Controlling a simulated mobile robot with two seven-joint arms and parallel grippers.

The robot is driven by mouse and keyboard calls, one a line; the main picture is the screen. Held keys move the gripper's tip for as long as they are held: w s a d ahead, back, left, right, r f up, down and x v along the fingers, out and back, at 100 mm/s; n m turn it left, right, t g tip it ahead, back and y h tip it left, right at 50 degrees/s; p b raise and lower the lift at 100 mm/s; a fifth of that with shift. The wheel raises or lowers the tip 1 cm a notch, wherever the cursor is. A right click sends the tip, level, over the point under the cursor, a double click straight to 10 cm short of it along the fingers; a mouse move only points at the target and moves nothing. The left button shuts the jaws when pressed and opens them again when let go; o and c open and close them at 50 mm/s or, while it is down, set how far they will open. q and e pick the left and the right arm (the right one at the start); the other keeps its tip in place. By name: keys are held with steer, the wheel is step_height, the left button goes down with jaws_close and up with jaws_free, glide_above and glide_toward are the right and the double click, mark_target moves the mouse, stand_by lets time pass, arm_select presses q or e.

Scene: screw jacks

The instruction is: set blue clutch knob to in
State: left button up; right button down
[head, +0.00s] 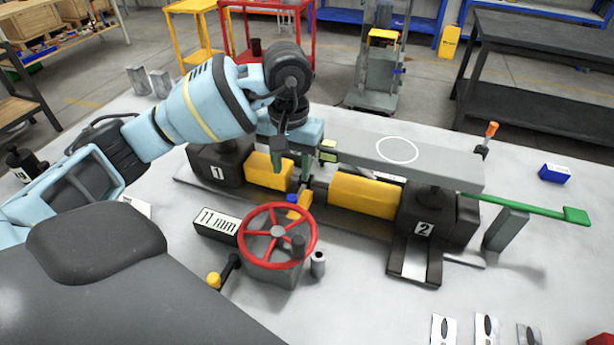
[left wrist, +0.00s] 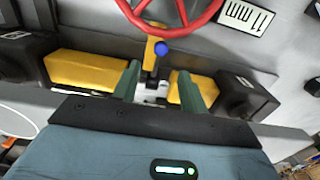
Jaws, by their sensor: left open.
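The blue clutch knob (head: 292,198) is a small ball beside a small yellow part, just behind the red handwheel (head: 277,206). In the left wrist view the blue knob (left wrist: 161,48) shows clearly at the end of a short dark stem. My left gripper (head: 299,184) points down over the gap between two yellow covers. It is open and empty. In the left wrist view its two greenish fingers (left wrist: 165,80) stand apart, with the knob between their lines and beyond the tips. Contact with the knob cannot be seen. My right gripper is not in view.
A grey beam (head: 350,150) spans the black jacks marked 1 (head: 217,172) and 2 (head: 424,228). An 11 mm display (head: 216,222) and a yellow-knobbed crank (head: 214,279) flank the handwheel. A green lever (head: 540,207) sticks out right.

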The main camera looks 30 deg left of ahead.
mark_target(292, 197)
arm_select(q)
steer(key=shift+w, duration=0.15)
steer(key=shift+s, duration=0.45)
steer(key=shift+s+f, duration=0.15)
steer(key=shift+f, duration=0.15)
step_height(292, 197, down, 6)
steer(key=shift+r, duration=0.1)
steer(key=shift+w+f, duration=0.2)
steer(key=shift+f, duration=0.4)
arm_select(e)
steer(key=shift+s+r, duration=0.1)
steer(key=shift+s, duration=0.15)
arm_select(q)
steer(key=c, duration=0.9)
jaws_close()
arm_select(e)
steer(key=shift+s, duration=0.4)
